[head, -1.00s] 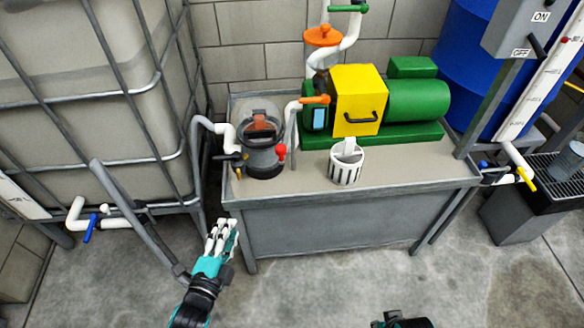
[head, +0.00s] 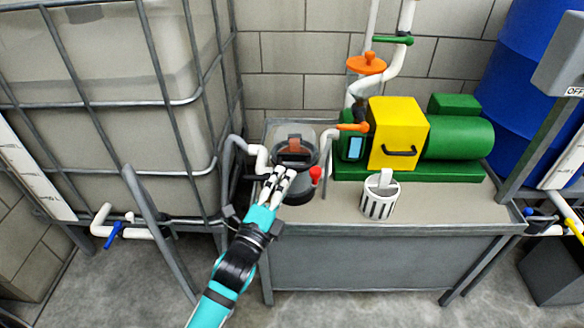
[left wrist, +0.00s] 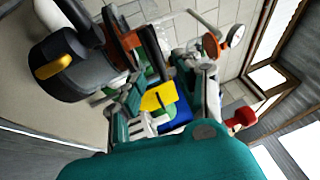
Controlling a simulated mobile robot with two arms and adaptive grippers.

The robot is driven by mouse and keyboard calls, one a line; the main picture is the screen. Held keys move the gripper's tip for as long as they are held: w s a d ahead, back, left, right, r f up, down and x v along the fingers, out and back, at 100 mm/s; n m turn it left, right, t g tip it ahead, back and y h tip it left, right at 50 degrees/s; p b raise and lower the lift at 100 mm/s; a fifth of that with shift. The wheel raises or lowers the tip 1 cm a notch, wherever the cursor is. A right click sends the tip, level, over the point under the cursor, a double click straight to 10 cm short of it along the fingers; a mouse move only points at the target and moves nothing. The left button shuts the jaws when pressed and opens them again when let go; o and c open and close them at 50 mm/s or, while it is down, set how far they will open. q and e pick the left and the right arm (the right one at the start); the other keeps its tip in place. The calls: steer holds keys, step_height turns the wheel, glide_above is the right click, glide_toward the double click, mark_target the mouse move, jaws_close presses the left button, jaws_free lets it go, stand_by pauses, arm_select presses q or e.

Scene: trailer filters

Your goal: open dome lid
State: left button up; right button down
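The dark grey round filter housing (head: 300,190) stands at the left end of the bench, with a clear dome lid (head: 295,147) on top and an orange-brown part showing at the lid. The lid looks closed. A red knob (head: 316,174) is on the housing's right side. My left gripper (head: 282,176) is at the housing's front left, its fingers hiding part of it; contact cannot be told. In the left wrist view the dark housing (left wrist: 75,65) with a yellow handle is at upper left, and my left gripper (left wrist: 165,100) has its fingers apart and empty.
A white slotted basket (head: 380,200) stands on the grey bench (head: 440,212). Behind it is the green and yellow pump (head: 397,135). A caged tank (head: 120,130) stands close on the left. White pipes run behind the housing. The bench's front right is clear.

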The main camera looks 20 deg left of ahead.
mark_target(292, 166)
arm_select(q)
steer(key=x, duration=0.5)
arm_select(e)
steer(key=shift+v, duration=1)
arm_select(q)
steer(key=shift+c, duration=0.9)
jaws_close()
arm_select(e)
steer(key=shift+d+f, duration=0.1)
